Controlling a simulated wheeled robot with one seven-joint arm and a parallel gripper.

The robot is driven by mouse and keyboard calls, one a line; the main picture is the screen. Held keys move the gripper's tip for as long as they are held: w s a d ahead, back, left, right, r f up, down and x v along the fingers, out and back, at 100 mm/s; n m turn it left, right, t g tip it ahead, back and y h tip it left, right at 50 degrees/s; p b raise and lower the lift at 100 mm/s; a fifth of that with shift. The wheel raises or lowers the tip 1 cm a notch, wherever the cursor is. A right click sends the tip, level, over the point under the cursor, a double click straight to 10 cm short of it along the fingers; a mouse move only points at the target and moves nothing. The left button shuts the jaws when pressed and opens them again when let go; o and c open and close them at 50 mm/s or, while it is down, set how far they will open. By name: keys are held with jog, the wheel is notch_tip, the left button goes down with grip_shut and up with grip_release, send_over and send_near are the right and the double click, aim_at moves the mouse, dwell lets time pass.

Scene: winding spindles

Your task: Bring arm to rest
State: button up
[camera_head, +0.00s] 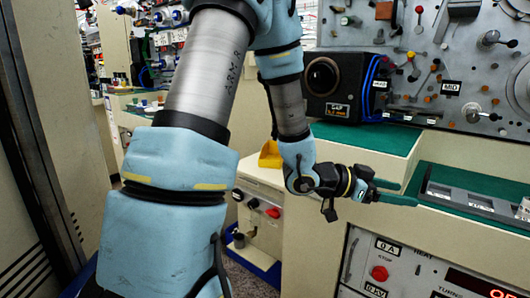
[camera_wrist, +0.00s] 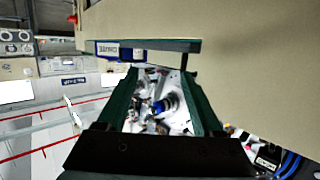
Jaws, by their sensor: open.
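My arm reaches from the left foreground up over the top of the head view and down to my gripper (camera_head: 398,192). The gripper points right, in front of the cream front panel of the bench, near the edge of a green-topped surface. I cannot tell from this view whether it touches that edge. In the wrist view the two dark green fingers of my gripper (camera_wrist: 162,82) stand apart with nothing held between them. Machine parts and a blue item show in the gap, farther away and blurred.
A green work surface (camera_head: 371,137) lies behind the gripper, below a grey panel (camera_head: 462,70) with knobs and levers. A grey tray (camera_head: 470,200) sits at right. A control panel with a red button (camera_head: 379,273) is below. A yellow bin (camera_head: 270,155) stands behind the arm.

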jog(key=w+a+f+n+t+y+p, duration=0.15)
jog(key=w+a+n+t+y, duration=0.3)
jog(key=a, duration=0.45)
jog(key=w+a+f+n+t+y, duration=0.1)
jog(key=w+a+f+n+y, duration=0.15)
jog(key=w+a+y, duration=0.4)
jog(key=s+a+n+y, duration=0.2)
jog(key=a+n, duration=0.3)
jog(key=a, duration=0.8)
jog(key=s+a+n+g+y, duration=0.2)
jog(key=s+a+n+g, duration=0.2)
jog(key=s+a, duration=0.3)
jog(key=shift+s+r+g+p, duration=0.15)
jog(key=shift+s+g+p, duration=0.25)
jog(key=shift+s, duration=0.85)
